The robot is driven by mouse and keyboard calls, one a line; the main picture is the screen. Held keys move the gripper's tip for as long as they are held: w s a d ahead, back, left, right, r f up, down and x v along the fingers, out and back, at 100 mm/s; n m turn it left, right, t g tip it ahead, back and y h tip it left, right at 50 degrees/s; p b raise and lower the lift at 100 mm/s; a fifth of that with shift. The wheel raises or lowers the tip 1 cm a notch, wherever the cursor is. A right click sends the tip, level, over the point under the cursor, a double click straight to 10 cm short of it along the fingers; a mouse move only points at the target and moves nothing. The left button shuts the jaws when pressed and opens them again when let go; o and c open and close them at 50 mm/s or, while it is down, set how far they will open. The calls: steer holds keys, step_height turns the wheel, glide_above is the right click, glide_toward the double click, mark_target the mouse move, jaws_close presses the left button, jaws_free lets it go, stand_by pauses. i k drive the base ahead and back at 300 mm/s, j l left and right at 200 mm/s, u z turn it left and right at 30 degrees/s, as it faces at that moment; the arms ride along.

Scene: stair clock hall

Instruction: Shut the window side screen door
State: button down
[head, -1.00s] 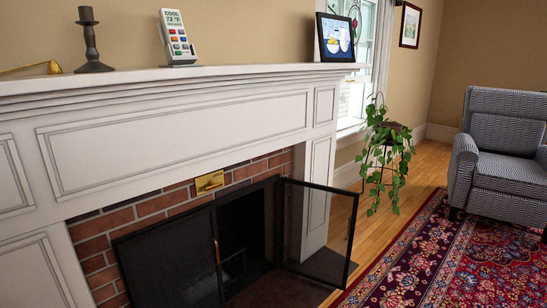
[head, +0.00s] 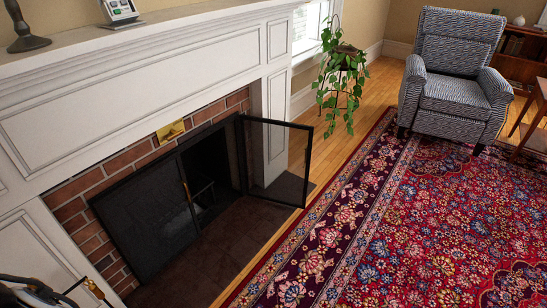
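The window side screen door (head: 278,158) is the right-hand door of the fireplace screen. It is a black-framed, see-through mesh panel, swung open and standing out over the hearth. The dark firebox opening (head: 213,170) shows between the two doors. I cannot make out a handle on the open door. My gripper does not show in the head view.
The white mantel (head: 130,100) runs along the left. A dark hearth slab (head: 215,245) lies before the fireplace, with a red patterned rug (head: 410,230) to its right. A plant (head: 340,85) and a striped armchair (head: 455,90) stand behind. A black-and-white shape with brass pokes into the lower left corner.

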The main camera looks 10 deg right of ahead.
mark_target(277, 154)
steer(key=z, duration=1.1)
steer(key=i+l+z, duration=0.15)
steer(key=i+z, duration=0.55)
steer(key=i, duration=2.5)
steer(key=i+l+u, duration=0.1)
steer(key=i, duration=2.45)
steer(key=u, duration=0.4)
steer(key=i+l+u, duration=0.1)
steer(key=u, duration=0.25)
steer(key=i+u, duration=0.1)
steer(key=u, duration=1.65)
